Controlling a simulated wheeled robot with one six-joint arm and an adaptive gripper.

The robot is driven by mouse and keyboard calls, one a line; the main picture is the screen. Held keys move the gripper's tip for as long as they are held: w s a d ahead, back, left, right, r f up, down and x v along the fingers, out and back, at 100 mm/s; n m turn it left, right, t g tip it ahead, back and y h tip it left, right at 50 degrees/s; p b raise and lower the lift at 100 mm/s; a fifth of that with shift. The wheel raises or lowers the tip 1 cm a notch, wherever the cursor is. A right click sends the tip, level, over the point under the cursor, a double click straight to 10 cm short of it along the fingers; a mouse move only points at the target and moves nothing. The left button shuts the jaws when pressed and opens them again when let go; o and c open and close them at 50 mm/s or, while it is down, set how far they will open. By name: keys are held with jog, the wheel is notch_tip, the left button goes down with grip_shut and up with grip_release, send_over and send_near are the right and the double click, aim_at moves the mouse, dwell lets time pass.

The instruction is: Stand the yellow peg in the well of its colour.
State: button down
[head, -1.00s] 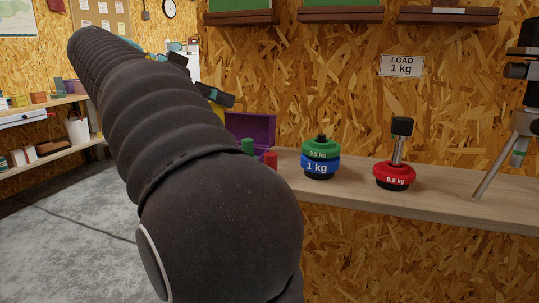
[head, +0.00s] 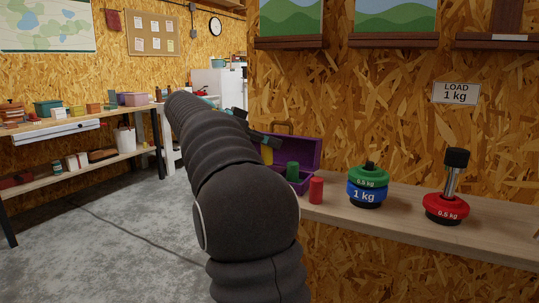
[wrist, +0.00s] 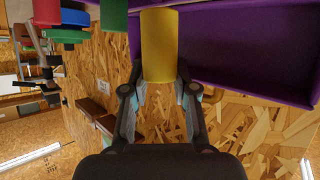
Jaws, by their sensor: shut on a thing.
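My gripper (wrist: 160,85) is shut on the yellow peg (wrist: 159,45), which sits between its two fingers in the wrist view. In the head view the yellow peg (head: 267,155) shows only partly, beside the open purple case (head: 312,152), with my arm hiding much of the gripper. In the wrist view the purple case (wrist: 245,45) lies behind the peg. A green peg (head: 292,171) stands at the case's near side, and a red peg (head: 316,190) stands just right of it. I cannot make out a yellow well.
On the plank bench (head: 400,213), a stack of green and blue weights (head: 367,190) stands right of the pegs. A red weight with a post (head: 445,208) stands farther right. A load sign (head: 456,93) hangs on the wall behind.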

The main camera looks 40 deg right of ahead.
aim_at(269, 155)
jog(key=shift+f, duration=1.95)
jog(key=shift+f, duration=0.15)
jog(key=c, duration=0.9)
grip_release()
jog(key=shift+r, duration=0.2)
jog(key=v, duration=1.2)
